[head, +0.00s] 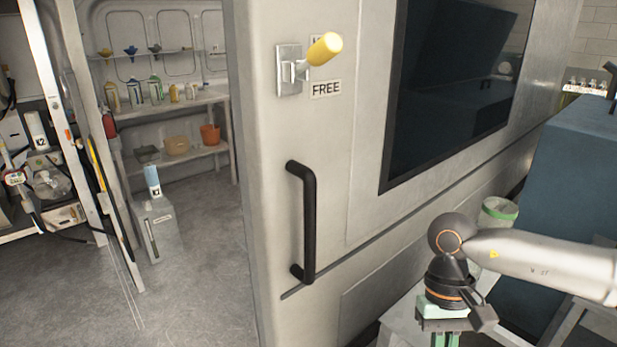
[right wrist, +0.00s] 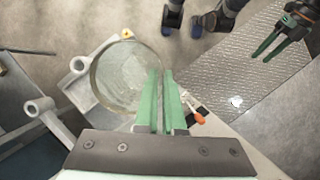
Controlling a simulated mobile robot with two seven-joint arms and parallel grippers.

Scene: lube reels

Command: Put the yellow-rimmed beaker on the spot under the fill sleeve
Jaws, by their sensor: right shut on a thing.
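In the right wrist view a round clear beaker (right wrist: 118,78) is seen from above, with a small yellow patch (right wrist: 127,33) at its far edge; its rim colour is hard to tell. My right gripper (right wrist: 160,75) is shut on the near right side of the beaker wall. In the head view my right gripper (head: 445,325) points down at the bottom right, and the beaker is out of the picture. My left gripper (right wrist: 272,45) shows small at the top right of the wrist view; its opening is unclear. I cannot make out the fill sleeve or its spot.
A large pale door with a black handle (head: 308,222) and a yellow lever (head: 324,48) fills the middle. A green-rimmed container (head: 497,213) stands behind my right arm. Shelves (head: 170,100) with jugs stand at the left. Grey metal parts (right wrist: 42,106) lie beside the beaker.

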